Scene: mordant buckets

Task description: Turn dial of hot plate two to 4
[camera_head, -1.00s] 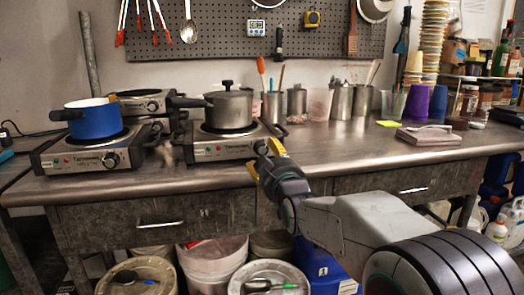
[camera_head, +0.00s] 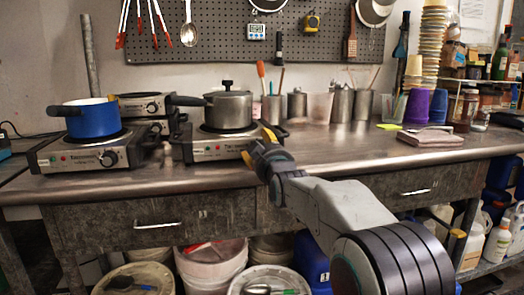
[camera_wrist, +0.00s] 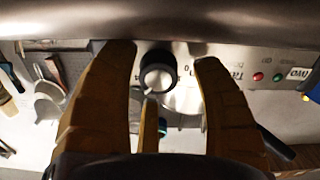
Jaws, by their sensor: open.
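A hot plate (camera_head: 207,152) with a grey lidded pot (camera_head: 228,108) stands right of another hot plate (camera_head: 80,158) with a blue pot (camera_head: 92,118). My gripper (camera_head: 257,145) is open at the right hot plate's front panel and hides its dial in the head view. In the wrist view, which shows the panel upside down, the black and silver dial (camera_wrist: 158,72) lies between my spread fingers (camera_wrist: 165,54), with gaps on both sides. A small label (camera_wrist: 299,74) is on the panel. I cannot read the dial's setting.
A third hot plate (camera_head: 146,103) stands behind. Metal cups and tools stand along the back of the metal workbench (camera_head: 340,155). Buckets (camera_head: 210,262) stand below the bench.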

